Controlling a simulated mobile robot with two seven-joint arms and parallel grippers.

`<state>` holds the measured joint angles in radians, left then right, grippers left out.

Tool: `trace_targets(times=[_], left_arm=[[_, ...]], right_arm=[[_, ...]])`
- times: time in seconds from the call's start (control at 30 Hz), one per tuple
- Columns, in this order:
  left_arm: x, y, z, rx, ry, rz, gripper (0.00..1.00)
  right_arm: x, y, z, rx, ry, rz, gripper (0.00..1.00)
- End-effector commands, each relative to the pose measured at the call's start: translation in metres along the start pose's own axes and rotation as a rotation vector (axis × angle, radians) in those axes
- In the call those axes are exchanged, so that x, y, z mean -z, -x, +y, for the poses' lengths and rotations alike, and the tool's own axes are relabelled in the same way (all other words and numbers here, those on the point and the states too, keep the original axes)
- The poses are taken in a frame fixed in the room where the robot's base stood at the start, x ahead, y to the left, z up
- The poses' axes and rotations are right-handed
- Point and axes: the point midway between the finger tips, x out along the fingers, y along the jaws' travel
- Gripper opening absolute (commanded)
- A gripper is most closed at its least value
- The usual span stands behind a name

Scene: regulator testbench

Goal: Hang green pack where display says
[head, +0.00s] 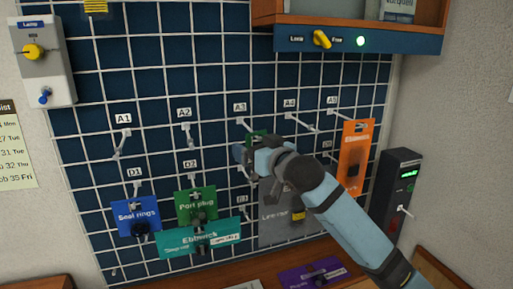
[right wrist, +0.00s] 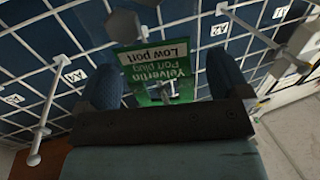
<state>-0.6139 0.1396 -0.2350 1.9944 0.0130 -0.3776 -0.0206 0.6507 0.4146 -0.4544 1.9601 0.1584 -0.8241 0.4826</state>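The green pack (right wrist: 160,65), lettered "Yelverlin, Port plug, Low port", shows upside down in the right wrist view, between and beyond my fingers. I cannot tell whether the pack is on the hook. A small green display (head: 408,174) is lit on a dark box at right; its text is unreadable. My left gripper is out of view.
Another green pack, "Port plug" (head: 196,204), hangs at D2 beside a blue pack (head: 137,214). A teal pack (head: 190,240), a grey pack (head: 275,225) and an orange pack (head: 355,150) are on the board. A purple pack (head: 310,275) lies on the bench. Hooks A1 (head: 122,143) and A2 (head: 188,135) look empty.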

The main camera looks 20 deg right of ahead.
Motion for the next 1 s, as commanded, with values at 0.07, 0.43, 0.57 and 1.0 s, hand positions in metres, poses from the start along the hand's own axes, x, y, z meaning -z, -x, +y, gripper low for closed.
trace_targets(times=[0.07,0.43,0.57,1.0], left_arm=[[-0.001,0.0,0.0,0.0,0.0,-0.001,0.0],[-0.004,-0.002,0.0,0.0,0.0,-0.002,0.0],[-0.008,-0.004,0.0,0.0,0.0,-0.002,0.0],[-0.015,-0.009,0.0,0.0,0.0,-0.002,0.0]], right_arm=[[0.0,0.0,0.0,0.0,0.0,0.0,0.93],[-0.001,0.019,0.0,0.001,0.0,0.001,0.93],[-0.003,0.047,0.0,0.001,0.0,0.0,0.93],[-0.001,0.13,0.0,0.0,0.001,0.0,0.93]])
